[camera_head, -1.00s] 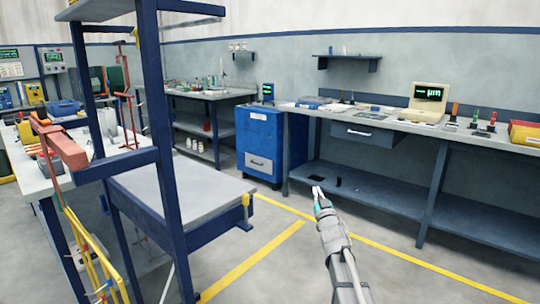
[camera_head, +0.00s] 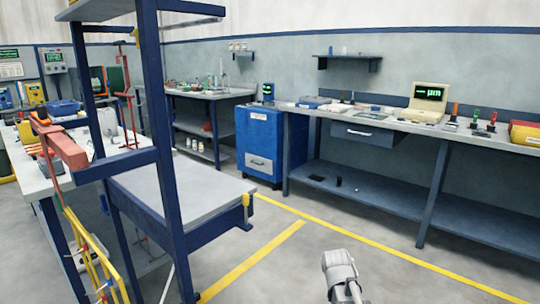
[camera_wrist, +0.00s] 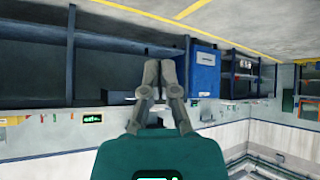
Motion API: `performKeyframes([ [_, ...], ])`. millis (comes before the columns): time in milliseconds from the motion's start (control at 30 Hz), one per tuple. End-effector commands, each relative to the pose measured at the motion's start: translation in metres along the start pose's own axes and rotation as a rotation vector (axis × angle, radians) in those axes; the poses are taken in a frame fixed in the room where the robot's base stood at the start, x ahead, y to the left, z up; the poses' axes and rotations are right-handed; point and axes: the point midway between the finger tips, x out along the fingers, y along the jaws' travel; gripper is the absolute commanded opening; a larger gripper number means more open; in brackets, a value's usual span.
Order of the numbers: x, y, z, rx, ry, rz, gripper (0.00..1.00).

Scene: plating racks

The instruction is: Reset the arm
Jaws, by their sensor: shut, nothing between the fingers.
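My gripper (camera_wrist: 160,72) shows in the wrist view with its two grey fingers together and nothing between them. The wrist view is upside down, with the floor at the top and the wall at the bottom. In the head view only part of my arm shows at the bottom, right of centre, over the bare floor; the fingers are not visible there. My gripper touches nothing that I can see.
A long workbench (camera_head: 400,128) with a monitor (camera_head: 428,96) runs along the wall at right. A blue cabinet (camera_head: 258,142) stands beside it. A blue-framed rack with a grey shelf (camera_head: 165,190) stands at left. The floor between is clear, with yellow lines.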

Motion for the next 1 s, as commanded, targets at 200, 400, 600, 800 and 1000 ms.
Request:
performKeyframes([
  [200,-0.025,-0.003,0.069,-0.022,-0.272,-0.021,0.00],
  [400,-0.052,-0.007,0.118,-0.050,-0.487,-0.054,0.00],
  [600,-0.073,-0.010,0.148,-0.071,-0.624,-0.082,0.00],
  [800,-0.092,-0.012,0.170,-0.089,-0.733,-0.109,0.00],
  [1000,-0.108,-0.012,0.165,-0.095,-0.763,-0.117,0.00],
])
